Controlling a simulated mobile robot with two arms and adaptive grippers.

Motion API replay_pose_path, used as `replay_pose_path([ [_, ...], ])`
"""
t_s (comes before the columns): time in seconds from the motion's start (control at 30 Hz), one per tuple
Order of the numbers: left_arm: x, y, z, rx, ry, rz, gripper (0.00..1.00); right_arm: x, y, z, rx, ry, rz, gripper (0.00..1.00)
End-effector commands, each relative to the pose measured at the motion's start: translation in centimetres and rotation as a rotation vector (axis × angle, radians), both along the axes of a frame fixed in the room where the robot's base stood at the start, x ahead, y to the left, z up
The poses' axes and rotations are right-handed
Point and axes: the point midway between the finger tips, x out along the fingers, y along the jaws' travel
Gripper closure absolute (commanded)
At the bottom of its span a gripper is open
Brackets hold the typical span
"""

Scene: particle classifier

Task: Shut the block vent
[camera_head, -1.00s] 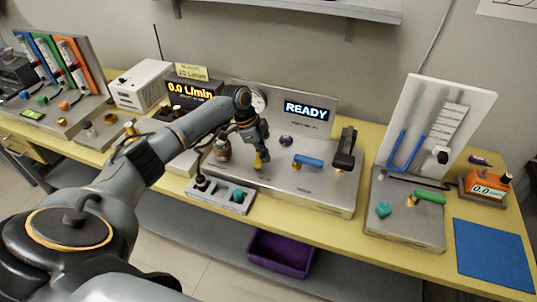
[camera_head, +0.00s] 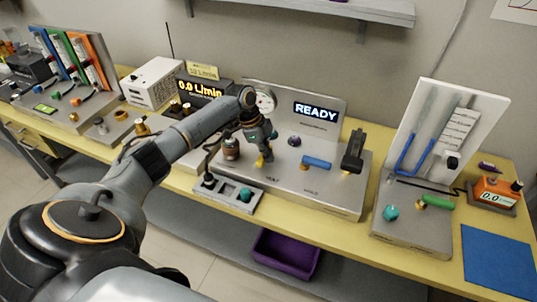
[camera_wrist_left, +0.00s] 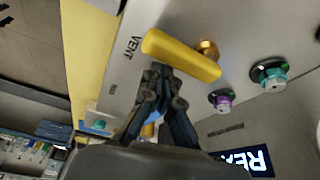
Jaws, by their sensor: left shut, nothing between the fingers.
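The block vent handle is a yellow lever (camera_wrist_left: 182,55) beside the printed word VENT in the left wrist view. It pivots on a brass fitting (camera_wrist_left: 207,48). In the head view its yellow part (camera_head: 261,161) shows just below my left gripper (camera_head: 264,151) and is mostly hidden by it. In the wrist view my left gripper (camera_wrist_left: 159,72) is shut and empty, its fingertips right at the lever's side. I cannot tell if they touch it. My right gripper is not in view.
The metal block (camera_head: 330,193) also carries a blue lever (camera_head: 317,163), a purple knob (camera_head: 294,141) and a tall black lever (camera_head: 353,150). A display (camera_head: 316,108) reads READY. A small switch box (camera_head: 228,196) stands in front. A brown jar (camera_head: 231,148) is left of the gripper.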

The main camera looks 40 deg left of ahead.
Motion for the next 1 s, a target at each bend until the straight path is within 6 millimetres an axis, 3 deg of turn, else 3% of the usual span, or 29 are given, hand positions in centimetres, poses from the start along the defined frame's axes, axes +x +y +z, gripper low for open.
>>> replay_pose_path([
  [0.23,-0.1,-0.2,0.0,0.005,0.004,0.003,1.00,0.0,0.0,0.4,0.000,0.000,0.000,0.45],
  [0.47,0.4,-3.9,0.5,0.000,0.003,0.002,1.00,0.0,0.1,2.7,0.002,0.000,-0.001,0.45],
  [0.53,0.4,-2.9,1.5,0.005,-0.004,0.010,1.00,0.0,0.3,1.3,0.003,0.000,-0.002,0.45],
  [0.8,-0.1,-1.2,6.9,0.004,-0.004,0.007,1.00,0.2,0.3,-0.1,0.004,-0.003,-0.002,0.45],
  [1.0,-0.3,-0.6,9.0,0.001,0.000,0.007,1.00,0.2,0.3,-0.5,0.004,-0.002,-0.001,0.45],
])
